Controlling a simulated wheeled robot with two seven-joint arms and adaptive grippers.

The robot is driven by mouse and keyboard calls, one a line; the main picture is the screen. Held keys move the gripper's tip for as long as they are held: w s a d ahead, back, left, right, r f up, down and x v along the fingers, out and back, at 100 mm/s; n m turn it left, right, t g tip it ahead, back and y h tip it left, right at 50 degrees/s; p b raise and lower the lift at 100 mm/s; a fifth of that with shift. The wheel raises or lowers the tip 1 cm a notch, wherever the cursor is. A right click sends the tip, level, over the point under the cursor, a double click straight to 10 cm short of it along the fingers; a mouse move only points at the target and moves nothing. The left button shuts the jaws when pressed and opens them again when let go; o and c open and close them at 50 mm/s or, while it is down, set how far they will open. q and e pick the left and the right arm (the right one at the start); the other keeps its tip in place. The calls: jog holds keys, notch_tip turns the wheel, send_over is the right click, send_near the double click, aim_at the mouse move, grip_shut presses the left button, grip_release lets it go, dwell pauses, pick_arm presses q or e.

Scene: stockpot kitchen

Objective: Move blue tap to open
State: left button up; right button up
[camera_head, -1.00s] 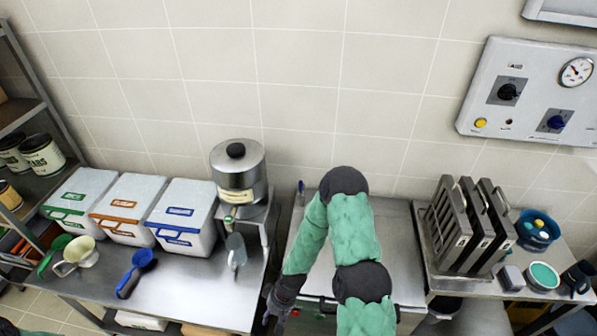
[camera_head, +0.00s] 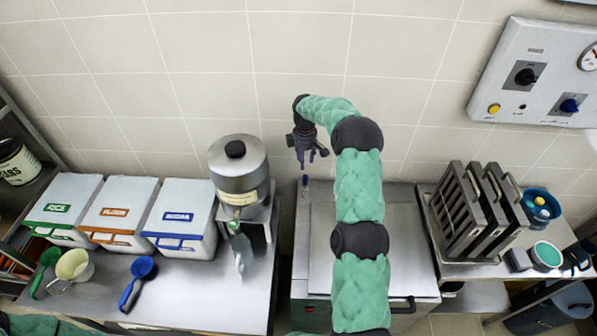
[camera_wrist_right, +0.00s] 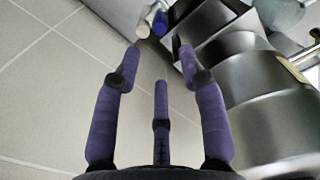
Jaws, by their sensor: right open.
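A small blue-topped tap (camera_head: 305,181) stands upright at the back left corner of the steel-topped unit (camera_head: 370,240), close to the wall. In the right wrist view a blue piece (camera_wrist_right: 160,24), probably this tap, shows beyond the fingertips beside a pale cap. My right gripper (camera_head: 306,160) hangs fingers down just above and behind the tap in the picture, apart from it. Its fingers (camera_wrist_right: 159,55) are spread with nothing between them. My left gripper is not in view. Whether the tap is open or closed is too small to tell.
A steel dispenser (camera_head: 238,175) stands left of the tap, near my right gripper. A wall panel (camera_head: 540,75) with a blue knob (camera_head: 569,106) hangs at upper right. A rack (camera_head: 475,215) stands on the right. The tiled wall is close behind.

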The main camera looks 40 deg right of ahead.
aim_at(305, 183)
jog(key=shift+s+f, duration=0.4)
jog(key=shift+f, duration=0.25)
jog(key=shift+s+f, duration=0.4)
jog(key=shift+f, duration=0.2)
jog(key=f, duration=0.3)
jog(key=w+f+p, duration=0.1)
jog(key=f, duration=0.2)
jog(key=shift+s+f, duration=0.15)
jog(key=shift+f, duration=0.35)
jog(key=shift+w+d+f, duration=0.1)
jog(key=shift+w+f, duration=0.1)
jog(key=shift+f, duration=0.1)
jog(key=shift+s, duration=0.1)
grip_shut()
